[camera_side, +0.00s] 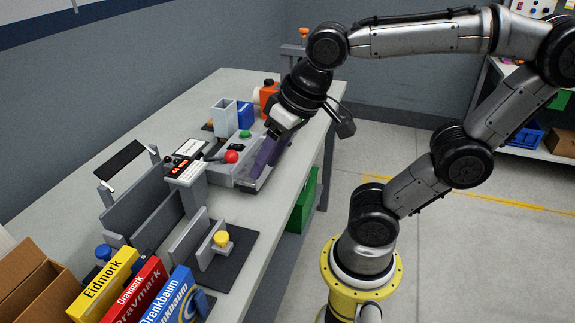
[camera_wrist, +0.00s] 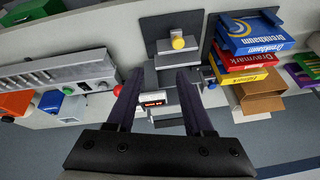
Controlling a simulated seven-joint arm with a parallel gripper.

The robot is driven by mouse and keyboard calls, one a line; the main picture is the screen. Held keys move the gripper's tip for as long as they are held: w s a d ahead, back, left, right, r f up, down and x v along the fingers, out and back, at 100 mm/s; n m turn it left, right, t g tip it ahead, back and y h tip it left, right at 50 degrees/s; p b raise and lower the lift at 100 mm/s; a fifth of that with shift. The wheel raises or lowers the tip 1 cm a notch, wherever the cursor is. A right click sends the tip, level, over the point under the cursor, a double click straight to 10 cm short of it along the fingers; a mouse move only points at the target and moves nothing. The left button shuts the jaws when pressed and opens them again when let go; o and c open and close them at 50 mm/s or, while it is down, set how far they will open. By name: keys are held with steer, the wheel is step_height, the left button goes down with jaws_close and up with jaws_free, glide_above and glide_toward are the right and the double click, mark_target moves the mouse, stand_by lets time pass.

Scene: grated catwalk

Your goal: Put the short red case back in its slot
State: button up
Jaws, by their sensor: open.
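A red case (camera_side: 135,291) labelled Dravmark stands at the lower left in the side view, between a yellow case (camera_side: 105,288) labelled Eidmork and a blue case (camera_side: 172,298) labelled Drenkbaum. The red case (camera_wrist: 247,62) also shows at the right in the wrist view, between the other two. The bottoms of the cases are cut off in the side view. I cannot tell which gap is its slot. My gripper (camera_side: 262,166) is open and empty, with dark purple fingers pointing down over the bench's right part, well apart from the cases. Its fingers (camera_wrist: 160,72) show spread in the wrist view.
A grey fixture with upright plates (camera_side: 160,222) and a display post (camera_side: 188,178) stands between gripper and cases. A red ball knob (camera_side: 232,157) is close to the fingers. An open cardboard box (camera_side: 30,285) is at the left.

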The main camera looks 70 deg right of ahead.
steer(key=s+n, duration=0.1)
steer(key=s+d+f, duration=0.1)
steer(key=s+f+n, duration=0.1)
steer(key=shift+d+n+t, duration=0.3)
steer(key=shift+d+t, duration=0.05)
steer(key=shift+t, duration=0.05)
stand_by(1.0)
